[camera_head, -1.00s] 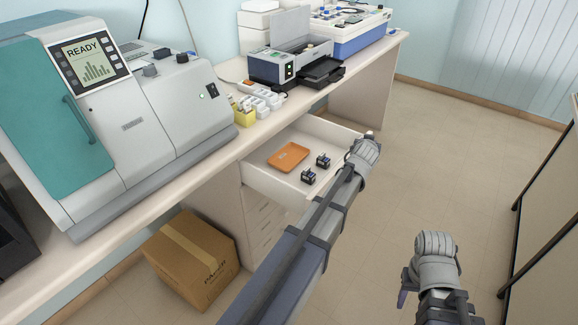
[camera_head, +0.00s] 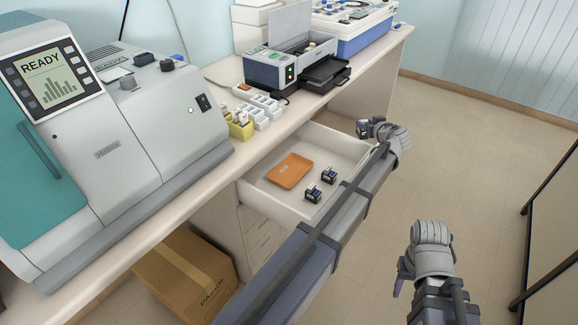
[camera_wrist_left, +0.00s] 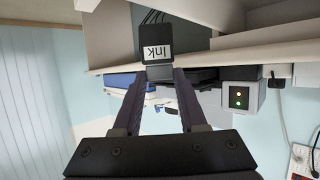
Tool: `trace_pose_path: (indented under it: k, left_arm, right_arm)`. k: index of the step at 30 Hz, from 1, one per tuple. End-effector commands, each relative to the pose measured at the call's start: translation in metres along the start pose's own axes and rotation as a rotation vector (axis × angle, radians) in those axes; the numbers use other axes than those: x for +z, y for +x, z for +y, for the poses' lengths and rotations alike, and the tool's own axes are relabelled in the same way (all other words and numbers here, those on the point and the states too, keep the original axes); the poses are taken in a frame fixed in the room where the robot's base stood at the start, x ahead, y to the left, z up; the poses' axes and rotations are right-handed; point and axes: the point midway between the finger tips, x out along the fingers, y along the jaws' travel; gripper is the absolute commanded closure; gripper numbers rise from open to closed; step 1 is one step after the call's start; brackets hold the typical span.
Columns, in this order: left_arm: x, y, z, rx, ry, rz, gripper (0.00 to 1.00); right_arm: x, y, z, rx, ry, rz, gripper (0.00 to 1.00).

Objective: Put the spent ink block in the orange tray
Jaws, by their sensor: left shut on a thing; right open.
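My left gripper (camera_head: 372,128) is shut on an ink block (camera_head: 363,127), in the air just beyond the right side of the open drawer. In the left wrist view the block is black with a white "Ink" label (camera_wrist_left: 156,50), held between the fingertips (camera_wrist_left: 160,78). The orange tray (camera_head: 290,171) lies empty in the white drawer (camera_head: 268,201). Two other dark ink blocks (camera_head: 313,193) (camera_head: 329,175) stand in the drawer to the right of the tray, apart from it. My right gripper (camera_head: 400,287) is open and low at the right, its fingers partly hidden.
The printer (camera_head: 280,70) stands on the counter with its lid up and output tray out. A yellow holder (camera_head: 240,128) and white racks stand at the counter edge above the drawer. A cardboard box (camera_head: 185,275) is on the floor. The floor at right is clear.

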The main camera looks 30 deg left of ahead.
Motion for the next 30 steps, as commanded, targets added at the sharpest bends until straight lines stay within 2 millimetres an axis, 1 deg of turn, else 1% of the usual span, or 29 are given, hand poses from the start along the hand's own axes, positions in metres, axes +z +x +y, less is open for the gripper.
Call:
trace_pose_path:
  k: [3,5,8,12,13,14,30]
  left_arm:
    - [0.001,0.0,-0.001,-0.001,0.005,0.0,1.0]
    - [0.004,0.001,-0.005,-0.01,0.024,0.0,1.0]
    - [0.012,0.004,-0.023,-0.047,0.108,-0.001,1.0]
    - [0.027,0.009,-0.056,-0.122,0.291,-0.005,1.0]
    - [0.021,0.005,-0.067,-0.12,0.284,-0.005,1.0]
    - [0.02,0.004,-0.076,-0.12,0.281,-0.005,1.0]
    - [0.02,0.002,-0.213,-0.117,0.277,-0.006,1.0]
  right_arm:
    - [0.001,0.001,0.0,0.0,0.0,0.0,0.5]
    - [0.0,0.004,0.0,0.0,0.0,0.0,0.5]
    - [0.0,0.013,-0.001,0.0,0.0,0.0,0.5]
    - [-0.002,0.032,-0.003,0.0,0.0,0.0,0.5]
    - [-0.001,0.025,-0.002,0.0,0.0,0.0,0.5]
    - [-0.001,0.023,-0.002,0.0,0.0,0.0,0.5]
    - [-0.001,0.023,-0.002,0.0,0.0,0.0,0.5]
